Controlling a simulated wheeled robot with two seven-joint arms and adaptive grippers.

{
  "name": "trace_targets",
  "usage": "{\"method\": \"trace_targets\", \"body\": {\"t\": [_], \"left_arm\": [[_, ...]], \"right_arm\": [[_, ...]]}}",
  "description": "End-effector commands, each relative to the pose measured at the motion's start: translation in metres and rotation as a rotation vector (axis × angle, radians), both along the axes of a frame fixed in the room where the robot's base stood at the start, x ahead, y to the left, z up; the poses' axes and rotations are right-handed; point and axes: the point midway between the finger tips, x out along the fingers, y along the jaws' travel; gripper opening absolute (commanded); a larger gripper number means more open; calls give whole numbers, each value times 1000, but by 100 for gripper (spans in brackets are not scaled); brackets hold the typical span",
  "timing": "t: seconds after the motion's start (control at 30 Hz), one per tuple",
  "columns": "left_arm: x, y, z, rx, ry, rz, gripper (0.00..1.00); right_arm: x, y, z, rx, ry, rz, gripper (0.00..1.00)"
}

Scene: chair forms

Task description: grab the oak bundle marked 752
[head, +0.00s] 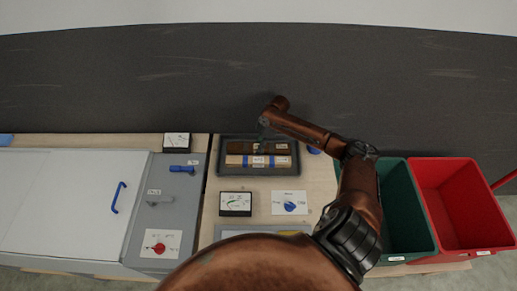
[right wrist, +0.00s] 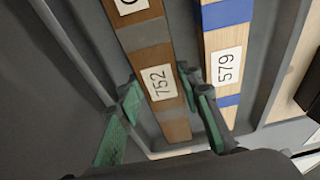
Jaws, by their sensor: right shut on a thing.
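The bundle marked 752 (right wrist: 155,58) is brown wood with grey bands and a white label. It lies in a dark tray (head: 221,168), beside a paler bundle marked 579 (right wrist: 222,42) with blue bands. In the head view the brown bundle (head: 240,147) is at the back of the tray and the pale bundle (head: 250,161) in front. My right gripper (right wrist: 163,94) is shut on the 752 bundle, with green-padded fingers on both its sides; one finger is in the gap between the bundles. In the head view my right gripper (head: 264,133) is small and dark. My left gripper is out of view.
A green bin (head: 394,185) and a red bin (head: 452,200) stand at the right. A gauge (head: 235,203) and a blue knob panel (head: 290,203) sit in front of the tray. A grey cabinet with a blue handle (head: 118,197) is at the left. A dark wall (head: 140,80) rises behind.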

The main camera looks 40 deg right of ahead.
Motion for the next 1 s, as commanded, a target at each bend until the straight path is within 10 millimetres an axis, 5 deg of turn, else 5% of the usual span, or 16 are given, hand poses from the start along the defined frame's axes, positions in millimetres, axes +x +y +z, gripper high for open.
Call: {"method": "trace_targets", "body": {"t": [0.43,0.67,1.0], "left_arm": [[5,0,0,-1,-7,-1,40],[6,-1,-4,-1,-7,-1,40],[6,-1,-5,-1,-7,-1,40]], "right_arm": [[1,-1,5,0,-2,-1,0],[2,-1,31,-3,-5,2,0],[5,64,98,1,-6,7,0]]}}
